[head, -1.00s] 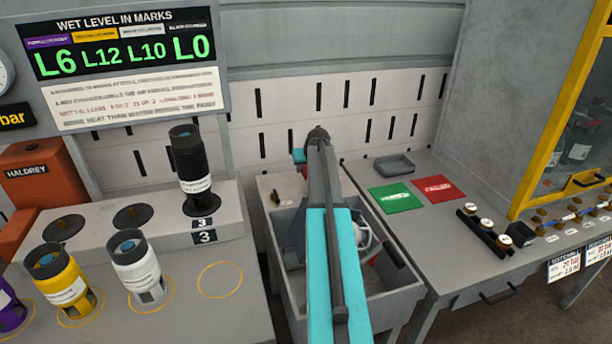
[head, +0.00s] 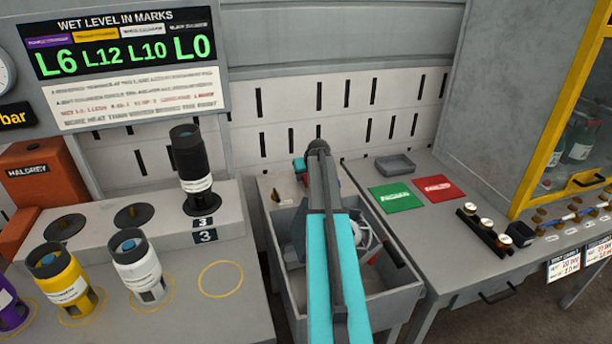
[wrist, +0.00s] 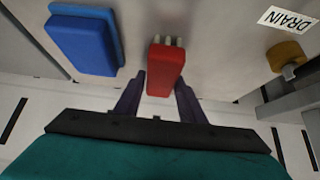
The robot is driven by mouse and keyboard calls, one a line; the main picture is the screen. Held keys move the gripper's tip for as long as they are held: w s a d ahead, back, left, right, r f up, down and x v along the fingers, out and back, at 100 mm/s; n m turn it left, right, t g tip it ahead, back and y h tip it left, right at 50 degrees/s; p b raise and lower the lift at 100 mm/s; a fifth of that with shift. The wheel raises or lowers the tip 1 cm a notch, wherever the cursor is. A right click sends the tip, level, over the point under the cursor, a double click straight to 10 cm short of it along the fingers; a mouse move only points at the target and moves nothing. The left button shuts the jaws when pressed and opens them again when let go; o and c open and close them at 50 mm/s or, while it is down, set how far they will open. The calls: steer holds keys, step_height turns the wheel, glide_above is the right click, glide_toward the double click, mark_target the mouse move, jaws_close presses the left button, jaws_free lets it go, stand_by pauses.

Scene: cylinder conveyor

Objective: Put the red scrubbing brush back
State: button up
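The red scrubbing brush (wrist: 164,70) is in the middle of the wrist view, its pale bristles at the far end. My gripper (wrist: 161,80) has one dark finger on each side of it and looks shut on its red body. Whether the bristles touch the grey surface below is unclear. In the head view, my arm hides the gripper's fingers; a small red patch (head: 300,164) shows beside my wrist, over the back of the sink.
A blue sponge-like block (wrist: 82,42) lies beside the brush. A brass knob (wrist: 286,57) sits near the DRAIN label (wrist: 284,21). The grey sink (head: 385,298) lies under my arm, with a white item inside. Bottles stand left; a grey tray (head: 394,165) stands right.

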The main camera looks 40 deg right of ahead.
steer(key=shift+o, duration=1.1)
steer(key=shift+r, duration=0.1)
steer(key=shift+r, duration=0.15)
steer(key=b+v, duration=0.1)
steer(key=v, duration=1.1)
